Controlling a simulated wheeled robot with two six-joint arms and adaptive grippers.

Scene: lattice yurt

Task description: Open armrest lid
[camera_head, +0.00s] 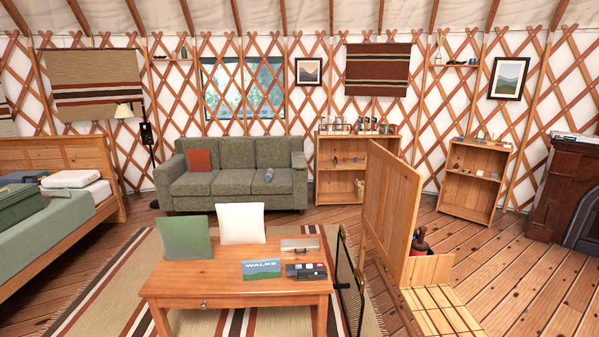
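A green-grey sofa (235,152) stands against the far lattice wall under the window. Its right armrest (298,160) shows a block-like top; at this distance I cannot tell a lid seam or whether a lid is raised. Its left armrest (163,178) is at the other end. A red-brown cushion (200,160) and a small blue-grey rolled item (269,175) are on the sofa. Neither of my grippers is in view.
A wooden table (215,285) with cushions, a book and small items stands in front of the sofa. A dark-framed panel (349,280), an upright wooden panel (390,205) and a slatted wooden piece (438,310) are right of it.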

